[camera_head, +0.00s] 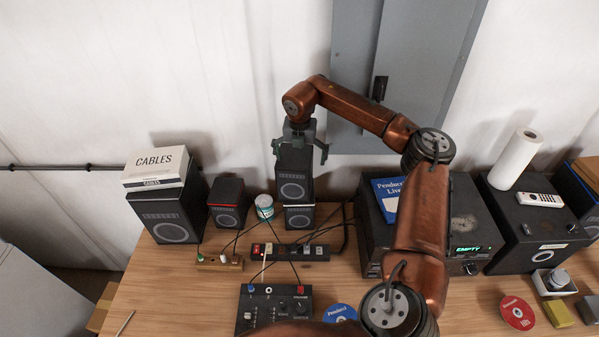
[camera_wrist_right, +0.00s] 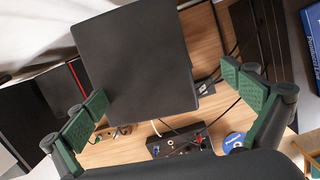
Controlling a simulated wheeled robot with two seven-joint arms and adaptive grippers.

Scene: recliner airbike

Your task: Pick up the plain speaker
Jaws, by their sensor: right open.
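A plain black speaker (camera_head: 293,186) with a round cone stands upright on top of another black speaker (camera_head: 299,217) that has a light stripe. My right gripper (camera_head: 300,151) is over the top of the plain speaker with its fingers spread. In the right wrist view the speaker's flat dark top (camera_wrist_right: 135,60) shows between the green-padded fingers of my right gripper (camera_wrist_right: 165,103). The speaker appears apart from both pads. Nothing is held. My left gripper is not in view.
Left stand a red-striped speaker (camera_head: 228,203) and a larger speaker (camera_head: 168,217) under a CABLES box (camera_head: 155,167). A power strip (camera_head: 290,252) and a mixer (camera_head: 272,308) lie in front, with loose cables. A black device (camera_head: 465,225) stands right, partly behind my arm.

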